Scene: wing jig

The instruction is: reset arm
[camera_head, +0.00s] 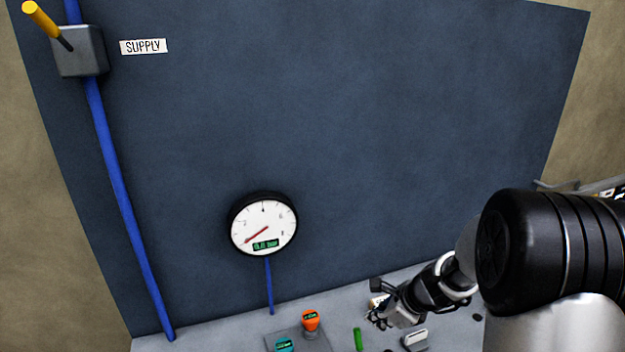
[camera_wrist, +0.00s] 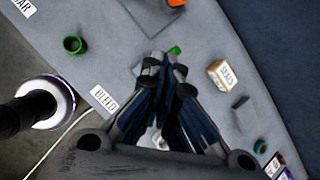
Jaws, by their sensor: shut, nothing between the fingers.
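My gripper (camera_head: 378,317) is low at the right in the head view, over the grey bench (camera_head: 215,343), on the end of my bent arm. In the wrist view my gripper (camera_wrist: 165,66) points away with its fingertips together and nothing seen between them. A green piece (camera_wrist: 174,50) shows just past the fingertips; I cannot tell whether they touch it. My arm hides part of the bench at the right in the head view.
A round gauge (camera_head: 264,226) and a grey valve box (camera_head: 80,52) with a yellow handle are on the dark panel. The bench holds an orange knob (camera_head: 311,320), a teal knob (camera_head: 284,345), a green upright piece (camera_head: 358,339) and a small labelled box (camera_wrist: 222,75).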

